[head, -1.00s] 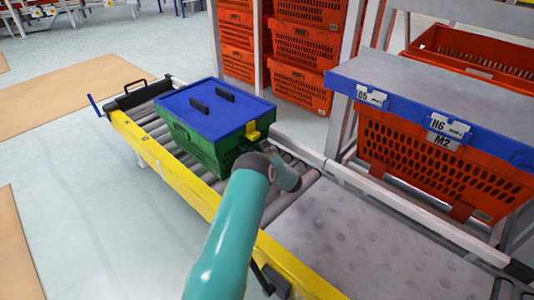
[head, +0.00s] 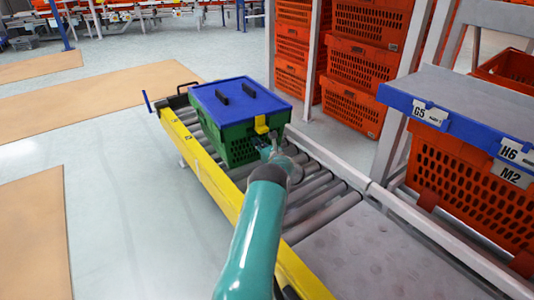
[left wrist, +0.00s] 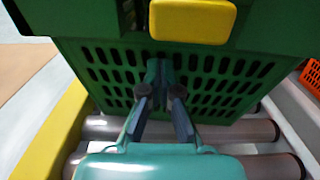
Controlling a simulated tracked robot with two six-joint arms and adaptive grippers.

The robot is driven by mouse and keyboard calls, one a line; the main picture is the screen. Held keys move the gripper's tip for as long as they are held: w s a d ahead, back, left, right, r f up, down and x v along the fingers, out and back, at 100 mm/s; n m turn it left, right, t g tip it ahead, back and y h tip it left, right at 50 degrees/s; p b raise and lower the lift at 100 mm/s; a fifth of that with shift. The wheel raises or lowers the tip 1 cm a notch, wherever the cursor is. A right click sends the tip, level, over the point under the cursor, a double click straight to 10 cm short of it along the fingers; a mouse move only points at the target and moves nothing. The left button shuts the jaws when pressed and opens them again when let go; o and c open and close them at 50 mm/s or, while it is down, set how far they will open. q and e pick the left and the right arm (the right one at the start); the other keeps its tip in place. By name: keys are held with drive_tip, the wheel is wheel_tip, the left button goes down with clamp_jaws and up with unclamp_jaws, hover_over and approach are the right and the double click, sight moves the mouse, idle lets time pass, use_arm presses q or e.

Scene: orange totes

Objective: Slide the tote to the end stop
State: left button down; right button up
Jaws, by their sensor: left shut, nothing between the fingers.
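The green tote (head: 240,148) with a blue lid (head: 240,98) and a yellow latch (head: 261,125) stands on the roller conveyor (head: 318,205), near its far end. Its perforated green wall (left wrist: 230,68) and yellow latch (left wrist: 192,20) fill the upper left wrist view. My left gripper (head: 270,148) is at the tote's near wall, below the latch. In the left wrist view its fingers (left wrist: 160,92) are shut with nothing between them, the tips at or against the wall; exact contact is unclear. A black end stop (head: 184,88) shows at the conveyor's far end, partly hidden by the tote. My right gripper is out of view.
Yellow (head: 205,170) and grey (head: 375,190) side rails line the conveyor. Stacked orange totes (head: 360,65) stand behind it. A rack with labelled orange totes (head: 460,185) is at right. Open floor (head: 110,190) lies to the left.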

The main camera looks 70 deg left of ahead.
use_arm(q)
drive_tip(key=x, duration=0.2)
drive_tip(key=b+x, duration=0.1)
drive_tip(key=x, duration=0.1)
drive_tip(key=shift+s+a+r, duration=0.1)
drive_tip(key=shift+s+a, duration=0.2)
drive_tip(key=shift+s, duration=0.05)
drive_tip(key=shift+w+d, duration=0.1)
